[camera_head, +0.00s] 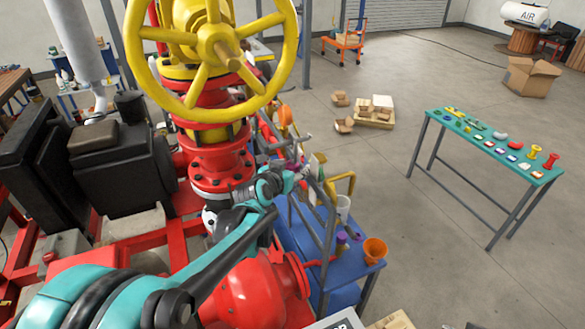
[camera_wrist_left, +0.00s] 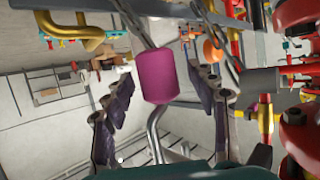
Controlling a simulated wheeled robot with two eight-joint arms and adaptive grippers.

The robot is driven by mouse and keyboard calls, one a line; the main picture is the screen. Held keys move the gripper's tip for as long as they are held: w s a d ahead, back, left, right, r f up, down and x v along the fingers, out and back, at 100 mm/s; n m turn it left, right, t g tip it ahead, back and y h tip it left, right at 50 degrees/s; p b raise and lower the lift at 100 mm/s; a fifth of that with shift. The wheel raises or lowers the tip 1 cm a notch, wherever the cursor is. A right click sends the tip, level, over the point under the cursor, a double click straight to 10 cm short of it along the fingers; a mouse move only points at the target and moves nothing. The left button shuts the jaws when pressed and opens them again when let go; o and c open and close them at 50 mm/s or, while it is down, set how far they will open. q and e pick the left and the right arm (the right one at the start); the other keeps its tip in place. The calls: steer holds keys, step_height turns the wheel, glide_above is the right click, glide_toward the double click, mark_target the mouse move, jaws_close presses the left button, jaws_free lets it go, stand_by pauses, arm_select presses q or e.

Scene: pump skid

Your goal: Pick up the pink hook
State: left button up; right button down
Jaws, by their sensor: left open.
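The pink hook (camera_wrist_left: 157,77) shows in the left wrist view as a magenta rounded handle with a bent grey metal rod below it. My left gripper (camera_head: 306,180) is open, beside the hanging row near the blue cart in the head view. In the left wrist view its dark fingers stand on either side of the pink handle, with gaps between. I cannot tell how deep the handle lies between the fingertips. In the head view the hook is too small and hidden to make out. My right gripper is not in view.
A red pump with a yellow handwheel (camera_head: 212,52) stands close to my left arm. A blue cart (camera_head: 325,262) bears an orange cup (camera_head: 375,250). A teal-topped table (camera_head: 490,150) stands right; open floor lies between.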

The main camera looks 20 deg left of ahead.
arm_select(q)
jaws_close()
steer(key=shift+r, duration=0.1)
